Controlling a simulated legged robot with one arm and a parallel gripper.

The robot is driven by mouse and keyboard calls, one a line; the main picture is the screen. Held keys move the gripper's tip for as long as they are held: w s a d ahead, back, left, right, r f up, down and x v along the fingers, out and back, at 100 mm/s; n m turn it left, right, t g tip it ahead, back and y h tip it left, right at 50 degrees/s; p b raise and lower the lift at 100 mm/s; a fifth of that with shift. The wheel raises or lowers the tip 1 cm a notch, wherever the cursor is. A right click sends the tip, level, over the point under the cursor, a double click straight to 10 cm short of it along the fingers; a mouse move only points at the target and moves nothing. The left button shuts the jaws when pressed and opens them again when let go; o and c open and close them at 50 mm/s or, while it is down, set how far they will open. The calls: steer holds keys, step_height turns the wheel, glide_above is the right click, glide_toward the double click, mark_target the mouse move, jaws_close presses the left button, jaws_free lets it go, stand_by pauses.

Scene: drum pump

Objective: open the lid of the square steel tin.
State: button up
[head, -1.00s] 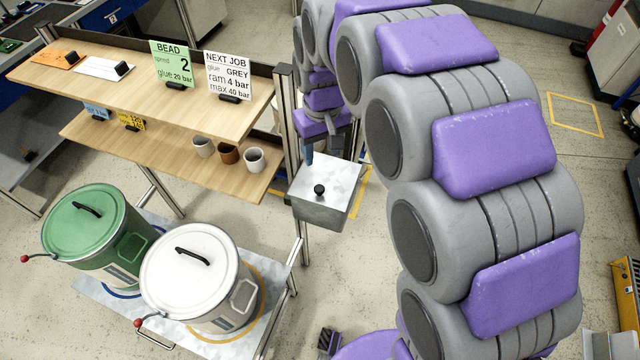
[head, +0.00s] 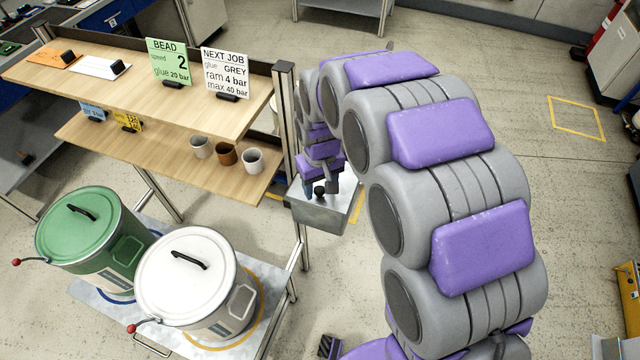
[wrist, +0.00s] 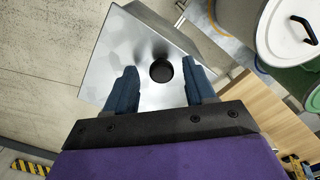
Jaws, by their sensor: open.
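The square steel tin (head: 322,215) stands to the right of the wooden shelf unit, with its flat lid on. The lid (wrist: 110,75) has a round black knob (wrist: 161,71) at its middle. The knob also shows in the head view (head: 319,191). My gripper (wrist: 162,86) is open, with its two blue fingers on either side of the knob and apart from it. In the head view my gripper (head: 321,186) is over the lid, and my arm hides the lid's far part. The exact height of the fingertips above the lid is hard to tell.
The shelf unit (head: 150,150) carries sign cards and several cups (head: 227,154) close left of the tin. A white drum (head: 195,285) and a green drum (head: 80,235) stand at the lower left. Open floor (head: 500,130) lies to the right.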

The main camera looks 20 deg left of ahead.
steer(key=shift+a, duration=0.1)
steer(key=shift+a, duration=0.15)
steer(key=shift+c, duration=1.3)
jaws_close()
